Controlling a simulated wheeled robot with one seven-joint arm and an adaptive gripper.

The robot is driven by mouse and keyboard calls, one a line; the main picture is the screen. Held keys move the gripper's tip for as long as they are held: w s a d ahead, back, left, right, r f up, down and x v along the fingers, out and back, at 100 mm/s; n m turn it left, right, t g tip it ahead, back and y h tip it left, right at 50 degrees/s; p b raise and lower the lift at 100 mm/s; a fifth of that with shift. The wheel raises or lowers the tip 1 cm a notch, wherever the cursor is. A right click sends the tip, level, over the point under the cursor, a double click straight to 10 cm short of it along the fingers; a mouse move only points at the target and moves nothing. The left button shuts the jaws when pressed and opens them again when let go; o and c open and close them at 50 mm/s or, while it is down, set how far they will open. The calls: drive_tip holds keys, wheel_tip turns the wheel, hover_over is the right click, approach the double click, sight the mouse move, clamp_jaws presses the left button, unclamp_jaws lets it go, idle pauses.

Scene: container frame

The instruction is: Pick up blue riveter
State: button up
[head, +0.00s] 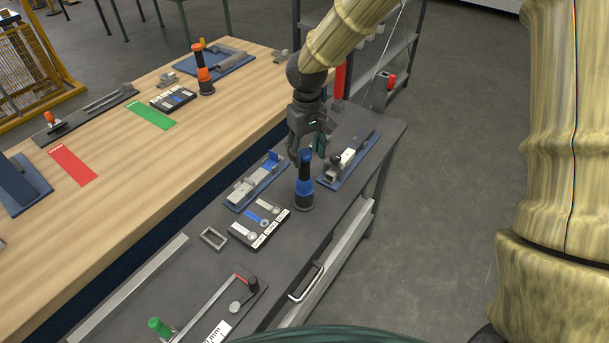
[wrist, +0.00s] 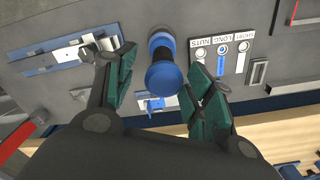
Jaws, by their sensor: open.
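In the wrist view the blue riveter (wrist: 165,70) shows between my two spread fingers, seen from above. My gripper (head: 308,148) is open and empty, just above and behind the riveter in the head view. Its green-padded fingers show in the wrist view (wrist: 163,85), one on each side of the riveter. I cannot tell whether either finger touches it.
A blue-based fixture (head: 257,182) stands left of the riveter, another (head: 348,160) right of it. A labelled parts tray (head: 259,228) lies close in front. An orange riveter (head: 203,72) stands on the wooden table (head: 150,150). A lever tool with a green knob (head: 160,326) lies nearer.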

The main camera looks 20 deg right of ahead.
sight(305, 164)
drive_tip(key=f, duration=0.1)
drive_tip(key=f+p, duration=0.1)
drive_tip(key=f, duration=0.1)
drive_tip(key=shift+a+f+p, duration=0.1)
drive_tip(key=shift+a+p, duration=0.15)
drive_tip(key=shift+p, duration=0.15)
drive_tip(key=shift+f, duration=0.8)
drive_tip(key=c, duration=1.1)
